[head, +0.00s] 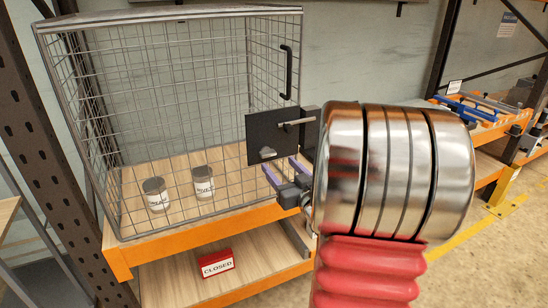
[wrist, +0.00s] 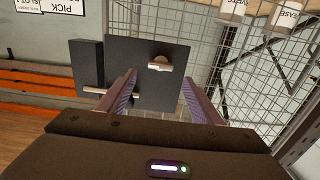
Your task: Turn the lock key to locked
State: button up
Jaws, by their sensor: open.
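A dark square lock plate (head: 259,132) is mounted on the front of the wire cage. A small pale key (head: 267,153) sits low on the plate; it also shows in the wrist view (wrist: 160,65), roughly level across the picture. My gripper (head: 279,165) is just below and in front of the plate. Its two purple fingers are open and empty. In the wrist view the fingers (wrist: 157,80) stand on either side of the key's line, with the key beyond the tips. I cannot tell whether they touch anything.
A metal lever (head: 298,121) sticks out at the plate's upper right, by a dark block. A black handle (head: 287,72) is above. Two labelled cans (head: 203,182) stand inside the cage (head: 170,90). A red CLOSED sign (head: 217,264) is on the shelf below.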

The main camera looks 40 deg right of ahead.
aim_at(270, 155)
jog(key=x, duration=0.6)
jog(key=shift+w, duration=0.2)
jog(key=shift+c, duration=0.2)
